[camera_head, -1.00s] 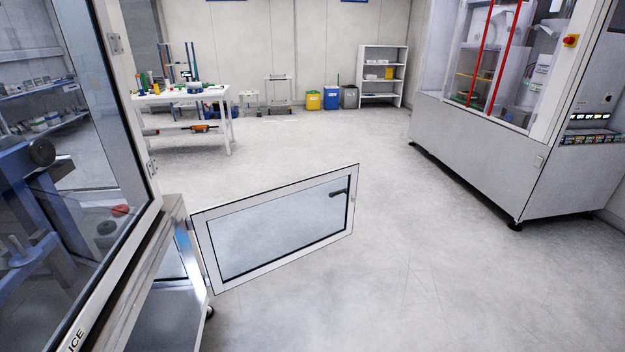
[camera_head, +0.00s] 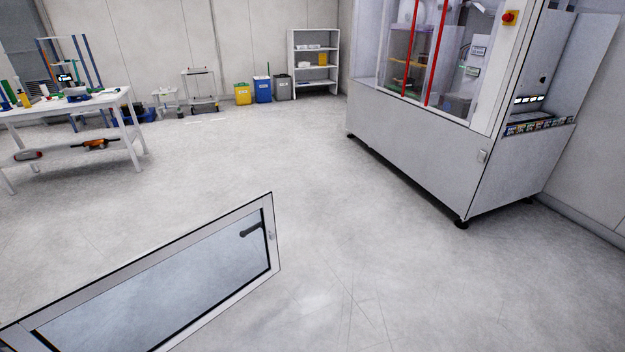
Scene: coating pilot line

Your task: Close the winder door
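The winder door (camera_head: 268,270) is a light grey frame with a clear pane, at the lower left of the head view. It stands swung out, with open floor beyond it. A dark handle (camera_head: 252,230) sits near its upper right corner. The door's left end is cut off by the picture edge, and its hinges and the winder body are out of view. Neither of my grippers shows.
A large grey machine (camera_head: 420,150) with red-striped glass doors stands at the right. A white workbench (camera_head: 75,108) with tools is at the left back. Bins (camera_head: 262,90) and a shelf (camera_head: 315,65) stand by the far wall. The middle floor (camera_head: 330,210) is clear.

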